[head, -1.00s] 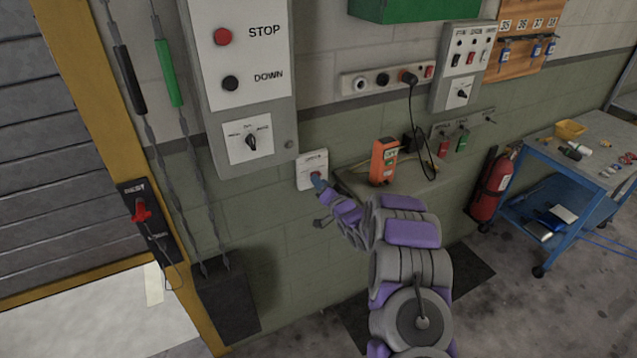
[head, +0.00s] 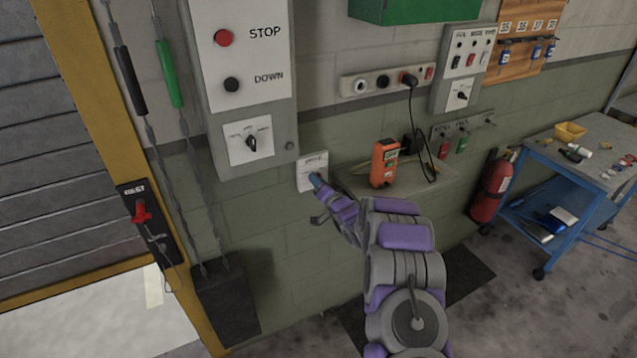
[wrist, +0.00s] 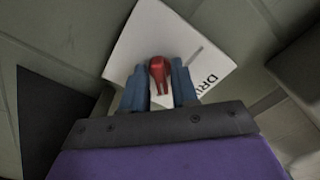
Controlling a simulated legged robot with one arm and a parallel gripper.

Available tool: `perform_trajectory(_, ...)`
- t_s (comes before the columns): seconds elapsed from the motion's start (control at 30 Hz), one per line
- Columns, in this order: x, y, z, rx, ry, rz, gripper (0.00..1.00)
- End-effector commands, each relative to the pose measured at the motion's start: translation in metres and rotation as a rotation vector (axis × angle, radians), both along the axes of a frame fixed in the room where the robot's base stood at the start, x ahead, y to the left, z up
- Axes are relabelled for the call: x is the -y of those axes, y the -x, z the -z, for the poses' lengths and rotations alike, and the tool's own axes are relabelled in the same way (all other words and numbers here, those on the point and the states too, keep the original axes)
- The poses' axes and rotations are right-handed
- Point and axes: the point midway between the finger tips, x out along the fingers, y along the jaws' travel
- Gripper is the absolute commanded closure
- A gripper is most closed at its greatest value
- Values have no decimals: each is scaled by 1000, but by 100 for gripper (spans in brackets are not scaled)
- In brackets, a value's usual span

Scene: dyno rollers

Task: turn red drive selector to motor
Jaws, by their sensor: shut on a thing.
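The red drive selector (wrist: 160,73) is a small red knob on a white plate marked "DRI..." (wrist: 137,45); the rest of the word is covered in the wrist view. The same plate (head: 311,163) is on the wall below the STOP/DOWN box in the head view, where my fingers hide the knob. My gripper (wrist: 159,84) has its two blue fingers on either side of the red knob and is shut on it. In the head view my gripper (head: 316,180) reaches the plate from the lower right. The position the knob points to cannot be read.
The grey STOP/DOWN box (head: 248,113) with a black rotary switch hangs just above. An orange device (head: 384,163) stands on a shelf (head: 440,177) to the right. A red extinguisher (head: 492,186) and a blue cart (head: 560,210) are farther right.

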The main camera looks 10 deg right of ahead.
Motion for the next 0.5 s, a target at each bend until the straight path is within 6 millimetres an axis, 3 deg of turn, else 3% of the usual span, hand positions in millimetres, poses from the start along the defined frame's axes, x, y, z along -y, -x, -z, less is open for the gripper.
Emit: perform_trajectory(0.5,1,0,0,44,148,1,100)
